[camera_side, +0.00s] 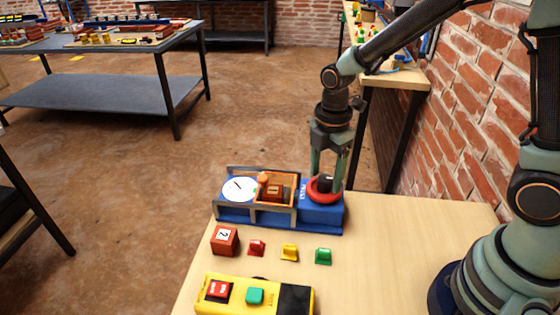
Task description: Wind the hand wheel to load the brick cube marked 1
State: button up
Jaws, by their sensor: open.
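The blue press device (322,214) stands near the far edge of the wooden table. Its red hand wheel (322,192) lies flat on top at the right end, with a dark knob. My gripper (327,180) points down at the wheel, its two fingers apart around the knob; whether they touch it I cannot tell. Inside the device's frame sits a brick-coloured cube (274,192) with a label, too small to read for certain. A white dial (239,189) with a dark needle is left of it. Another brick cube, marked 2 (225,240), rests on the table in front.
Red (257,248), yellow (289,252) and green (323,256) small pieces lie in a row before the device. A yellow box (240,292) with red and green buttons is at the front. The table's right part is clear; a brick wall (478,110) stands beyond.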

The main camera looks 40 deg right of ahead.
jog(key=shift+f, duration=0.35)
grip_shut()
